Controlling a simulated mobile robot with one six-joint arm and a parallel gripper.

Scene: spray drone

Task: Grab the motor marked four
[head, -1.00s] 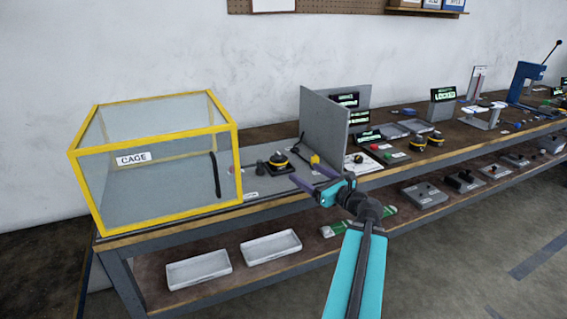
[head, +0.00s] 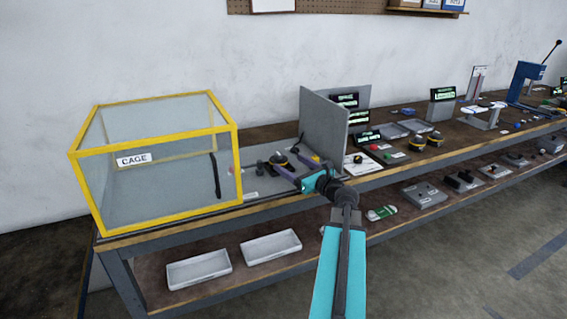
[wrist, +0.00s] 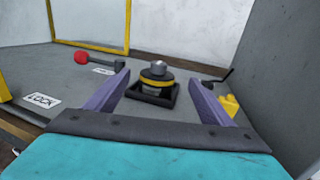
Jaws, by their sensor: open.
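A squat black motor with a yellow band and a grey top (wrist: 157,80) sits upright in a black square holder (wrist: 143,98) on the grey bench plate. It also shows in the head view (head: 278,160), just beyond my fingers. No number can be read on it. My gripper (wrist: 160,80) is open and empty, with one purple finger toward each side of the motor in the wrist view. The fingers appear short of the motor; I cannot tell whether they touch it. Two similar yellow-banded motors (head: 427,140) stand farther right on the bench.
The yellow-framed cage (head: 160,160) stands left of the motor. A grey upright panel (head: 324,123) rises close on the right, with a yellow part (wrist: 229,105) near its foot. A red-knobbed lever (wrist: 100,61) lies left of the motor. White trays (head: 199,268) are on the lower shelf.

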